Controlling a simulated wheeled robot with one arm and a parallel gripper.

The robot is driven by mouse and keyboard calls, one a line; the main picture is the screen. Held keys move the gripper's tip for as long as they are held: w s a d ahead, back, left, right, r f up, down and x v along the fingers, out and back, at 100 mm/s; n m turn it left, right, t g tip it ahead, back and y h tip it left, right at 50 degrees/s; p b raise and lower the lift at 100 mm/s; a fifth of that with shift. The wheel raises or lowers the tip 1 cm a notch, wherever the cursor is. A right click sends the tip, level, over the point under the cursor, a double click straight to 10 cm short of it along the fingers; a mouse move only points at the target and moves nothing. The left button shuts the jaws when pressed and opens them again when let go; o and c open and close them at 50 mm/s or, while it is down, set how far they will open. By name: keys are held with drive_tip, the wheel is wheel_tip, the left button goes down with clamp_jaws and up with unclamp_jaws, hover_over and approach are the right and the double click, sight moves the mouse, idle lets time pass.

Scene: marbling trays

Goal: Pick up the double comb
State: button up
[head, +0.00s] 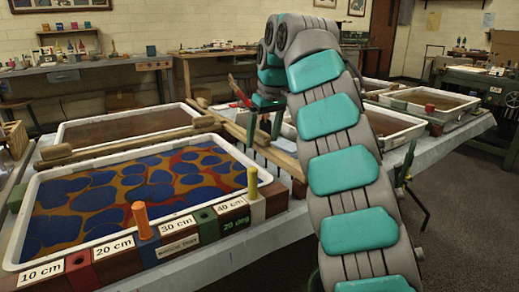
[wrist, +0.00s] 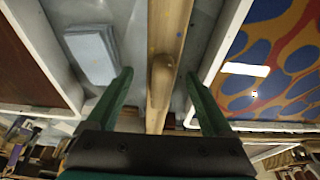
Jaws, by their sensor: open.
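A long wooden bar, which looks like the double comb (head: 232,128), lies between the marbled tray and the trays to the right in the head view. Dark upright strips show along it below my gripper; I cannot make out its teeth clearly. In the wrist view the bar (wrist: 160,112) runs up the middle of the picture, with a rounded wooden knob (wrist: 161,76) on it. My gripper (wrist: 159,74) is open, with one green finger on each side of the bar and no contact visible. In the head view my gripper (head: 264,128) is over the bar, partly behind my arm.
The marbled tray (head: 22,225) holds a blue and orange pattern. A second wooden bar with knobs (head: 130,144) lies between it and a brown tray (head: 62,131). An orange peg (head: 141,220) and a yellow peg (head: 252,183) stand in the front rack. Pale sheets (wrist: 90,54) lie left of the bar.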

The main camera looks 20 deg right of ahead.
sight(258, 144)
drive_tip(key=shift+w+x, duration=0.1)
drive_tip(key=shift+x, duration=1.1)
drive_tip(key=shift+w+x, duration=0.15)
drive_tip(key=shift+x, duration=1)
drive_tip(key=shift+a, duration=0.15)
drive_tip(key=c, duration=1.3)
drive_tip(key=shift+r, duration=0.1)
drive_tip(key=shift+w+a+r, duration=0.1)
drive_tip(key=shift+r, duration=0.45)
drive_tip(key=shift+r+p, duration=2.55)
drive_tip(key=shift+r, duration=1.8)
